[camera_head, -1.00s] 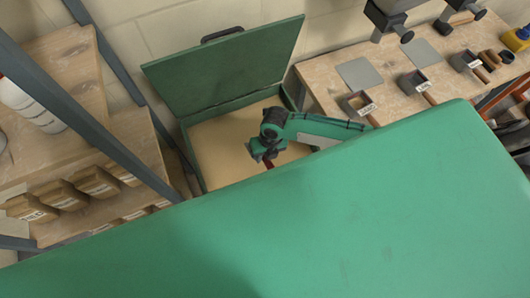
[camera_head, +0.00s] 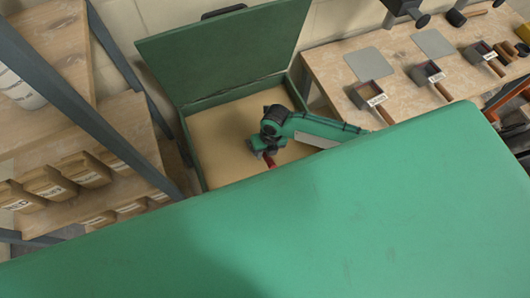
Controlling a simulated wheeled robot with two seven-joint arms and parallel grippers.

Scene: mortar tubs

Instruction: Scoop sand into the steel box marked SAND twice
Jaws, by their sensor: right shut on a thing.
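The sand (camera_head: 217,133) lies pale and flat in a green bin (camera_head: 190,162) whose lid (camera_head: 220,55) stands open. My right gripper (camera_head: 262,156) is low over the sand, shut on a red-handled tool (camera_head: 270,162). The tool's lower end is hidden behind my green body, so I cannot tell if it touches the sand. My left gripper is out of view.
The wooden bench (camera_head: 335,62) runs right of the bin, with grey plates (camera_head: 370,66) behind the boxes. A shelf rack (camera_head: 128,130) with labelled brown bins (camera_head: 85,168) stands close on the left. A wall is behind. My green body covers the lower half.

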